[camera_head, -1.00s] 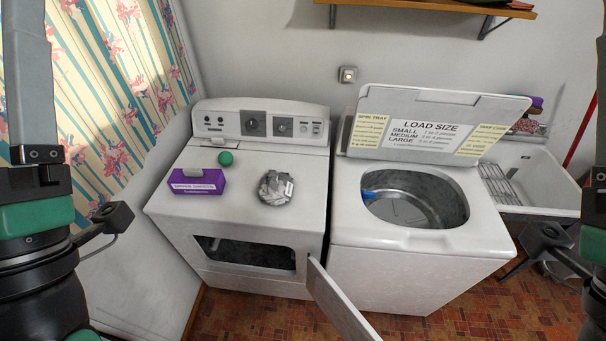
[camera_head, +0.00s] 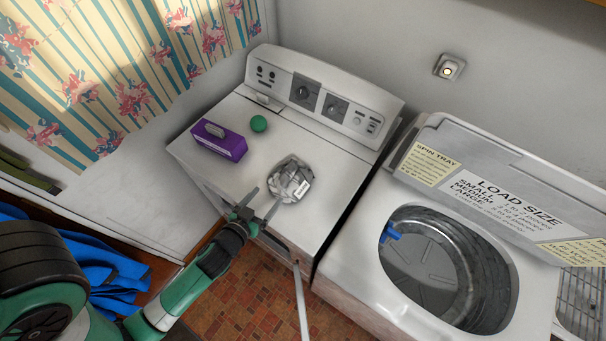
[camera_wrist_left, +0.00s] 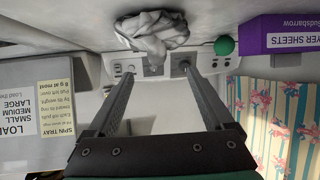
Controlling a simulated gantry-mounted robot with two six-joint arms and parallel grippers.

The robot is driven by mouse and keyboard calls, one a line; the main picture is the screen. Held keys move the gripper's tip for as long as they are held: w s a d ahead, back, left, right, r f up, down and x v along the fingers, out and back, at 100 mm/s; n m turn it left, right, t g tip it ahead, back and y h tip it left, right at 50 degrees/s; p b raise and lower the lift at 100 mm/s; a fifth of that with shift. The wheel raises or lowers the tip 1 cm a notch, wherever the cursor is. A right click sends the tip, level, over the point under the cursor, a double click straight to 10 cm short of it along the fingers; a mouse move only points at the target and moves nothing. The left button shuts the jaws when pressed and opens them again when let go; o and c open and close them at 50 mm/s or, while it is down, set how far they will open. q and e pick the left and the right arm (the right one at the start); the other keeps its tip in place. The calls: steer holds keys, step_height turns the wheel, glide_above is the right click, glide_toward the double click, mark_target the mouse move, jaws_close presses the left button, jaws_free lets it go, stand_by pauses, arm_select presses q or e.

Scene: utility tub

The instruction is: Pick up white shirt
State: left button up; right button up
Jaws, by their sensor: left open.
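The white shirt (camera_head: 290,178) is a crumpled whitish-grey bundle on top of the dryer, near its front edge. In the left wrist view the shirt (camera_wrist_left: 153,33) hangs at the top of the picture, just beyond the fingertips. My left gripper (camera_head: 262,202) is open at the dryer's front edge, close in front of the shirt, with nothing between its fingers. Its two spread fingers also show in the left wrist view (camera_wrist_left: 158,72). Whether a fingertip touches the shirt I cannot tell. My right gripper is out of view.
The white dryer (camera_head: 327,163) also carries a purple dryer-sheets box (camera_head: 220,141) and a green ball (camera_head: 259,123). Its front door (camera_head: 300,300) hangs open below. The open washer (camera_head: 365,285) stands to the right. Blue cloth (camera_head: 105,268) lies at lower left.

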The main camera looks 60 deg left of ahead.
mark_target(284, 178)
arm_select(q)
steer(key=x, duration=0.7)
steer(key=shift+w+r+p, duration=0.1)
steer(key=shift+r+p, duration=0.25)
steer(key=shift+r, duration=0.05)
steer(key=x, duration=0.5)
steer(key=shift+w+d+r, duration=0.1)
steer(key=shift+w+r, duration=0.05)
steer(key=shift+w, duration=0.15)
jaws_close()
